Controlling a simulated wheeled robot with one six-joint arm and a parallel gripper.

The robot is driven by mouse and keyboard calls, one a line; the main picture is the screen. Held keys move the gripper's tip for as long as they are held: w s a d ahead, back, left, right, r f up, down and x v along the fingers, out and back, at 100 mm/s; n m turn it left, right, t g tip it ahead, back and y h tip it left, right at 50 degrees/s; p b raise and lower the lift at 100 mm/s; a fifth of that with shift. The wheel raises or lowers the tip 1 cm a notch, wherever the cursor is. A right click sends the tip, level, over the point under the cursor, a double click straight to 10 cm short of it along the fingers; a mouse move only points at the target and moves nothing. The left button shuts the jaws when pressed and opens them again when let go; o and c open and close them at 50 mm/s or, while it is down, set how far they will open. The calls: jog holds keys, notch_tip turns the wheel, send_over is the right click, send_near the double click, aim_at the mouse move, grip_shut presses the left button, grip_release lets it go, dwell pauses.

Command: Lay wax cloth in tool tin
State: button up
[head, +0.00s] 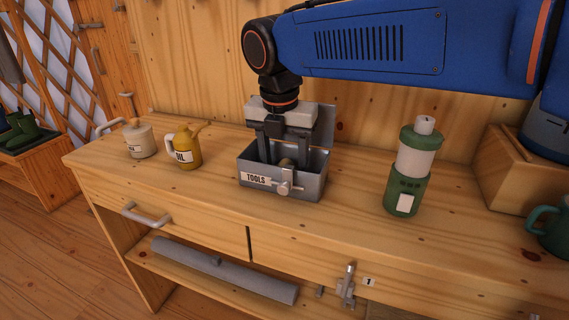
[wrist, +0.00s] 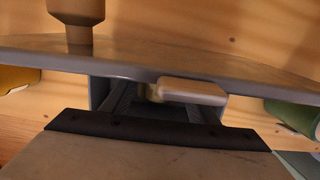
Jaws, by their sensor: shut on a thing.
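The tool tin (head: 256,180) is an open grey metal box labelled TOOLS on the workbench, with its lid raised at the back and a latch on its front. My gripper (head: 285,158) points down into the tin, its fingers inside the walls. It is shut on a small olive-brown thing (head: 286,163), apparently the wax cloth, seen low between the fingers. Most of it is hidden by the tin's front wall and the fingers. In the wrist view, only a small tan bit (wrist: 152,94) shows beyond my gripper; whether the cloth touches the tin floor I cannot tell.
A yellow oil can (head: 186,148) and a cream can (head: 139,138) stand left of the tin. A grey roll (head: 225,270) lies on the shelf below.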

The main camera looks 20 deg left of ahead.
jog(key=shift+f, duration=0.15)
jog(key=o, duration=1.1)
jog(key=r, duration=0.4)
jog(key=s+r, duration=0.1)
jog(key=r, duration=0.7)
jog(key=shift+s+r, duration=0.1)
jog(key=shift+s, duration=0.3)
